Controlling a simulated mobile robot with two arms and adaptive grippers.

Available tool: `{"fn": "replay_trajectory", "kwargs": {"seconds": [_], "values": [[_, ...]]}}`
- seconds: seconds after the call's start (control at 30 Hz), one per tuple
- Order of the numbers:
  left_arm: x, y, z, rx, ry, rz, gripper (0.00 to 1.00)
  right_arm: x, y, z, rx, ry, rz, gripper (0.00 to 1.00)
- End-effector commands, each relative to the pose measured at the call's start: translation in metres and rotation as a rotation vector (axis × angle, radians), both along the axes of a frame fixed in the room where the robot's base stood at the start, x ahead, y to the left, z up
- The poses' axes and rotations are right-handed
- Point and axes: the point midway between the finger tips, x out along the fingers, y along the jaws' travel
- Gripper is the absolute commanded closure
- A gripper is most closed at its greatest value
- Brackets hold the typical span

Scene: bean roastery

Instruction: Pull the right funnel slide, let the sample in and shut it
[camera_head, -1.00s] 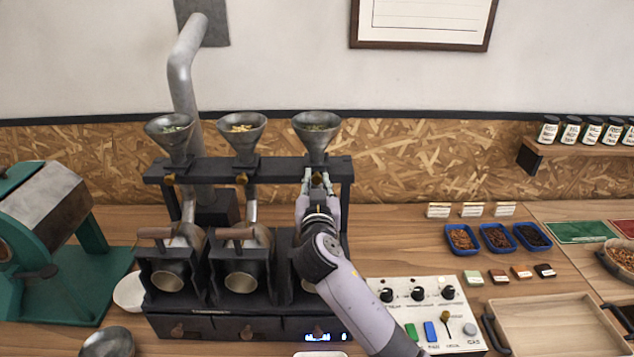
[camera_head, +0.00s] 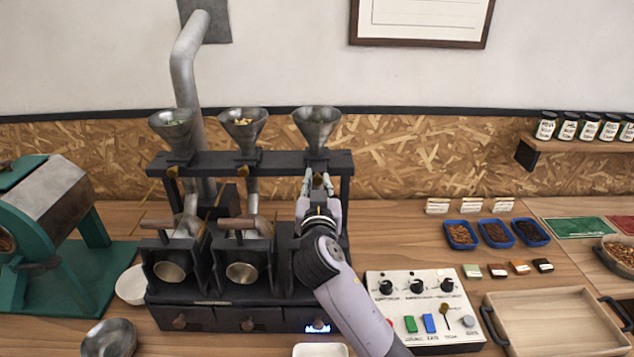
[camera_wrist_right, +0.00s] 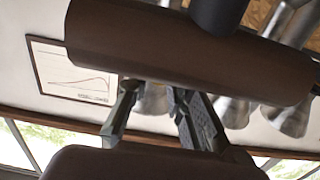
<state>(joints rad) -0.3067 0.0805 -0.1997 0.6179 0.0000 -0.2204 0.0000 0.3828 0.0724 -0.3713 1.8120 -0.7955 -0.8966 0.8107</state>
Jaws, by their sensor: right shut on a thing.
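The right funnel (camera_head: 317,122) is a grey metal cone on the dark rack above the sample roaster. No sample shows in its bowl now. My right gripper (camera_head: 318,178) is just below and in front of this funnel, at the rack bar. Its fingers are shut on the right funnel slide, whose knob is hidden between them. In the right wrist view, the two fingers of the gripper (camera_wrist_right: 152,92) show from behind. My left gripper is not in view.
The middle funnel (camera_head: 243,123) and left funnel (camera_head: 173,125) hold samples. The three-drum roaster (camera_head: 235,318) stands below, its right drum mostly hidden by my arm. A control panel (camera_head: 385,318) and wooden tray (camera_head: 550,325) lie to the right.

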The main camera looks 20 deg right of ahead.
Motion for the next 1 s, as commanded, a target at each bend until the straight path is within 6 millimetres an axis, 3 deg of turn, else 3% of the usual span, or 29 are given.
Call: {"fn": "replay_trajectory", "kwargs": {"seconds": [0.1,0.13,0.4,0.77,1.0], "values": [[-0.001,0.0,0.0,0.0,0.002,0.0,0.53,0.0,0.002,0.002,-0.001,-0.005,0.005,1.0],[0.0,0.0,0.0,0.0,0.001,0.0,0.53,0.0,0.002,0.002,-0.001,-0.005,0.005,0.78],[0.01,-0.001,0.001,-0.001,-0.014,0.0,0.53,0.0,0.002,0.002,-0.001,-0.004,0.004,0.6],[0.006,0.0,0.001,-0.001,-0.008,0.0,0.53,-0.003,0.003,0.002,0.0,-0.004,0.004,0.6],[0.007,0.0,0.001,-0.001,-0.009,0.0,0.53,-0.041,0.014,0.0,0.005,-0.002,0.005,0.6]]}}
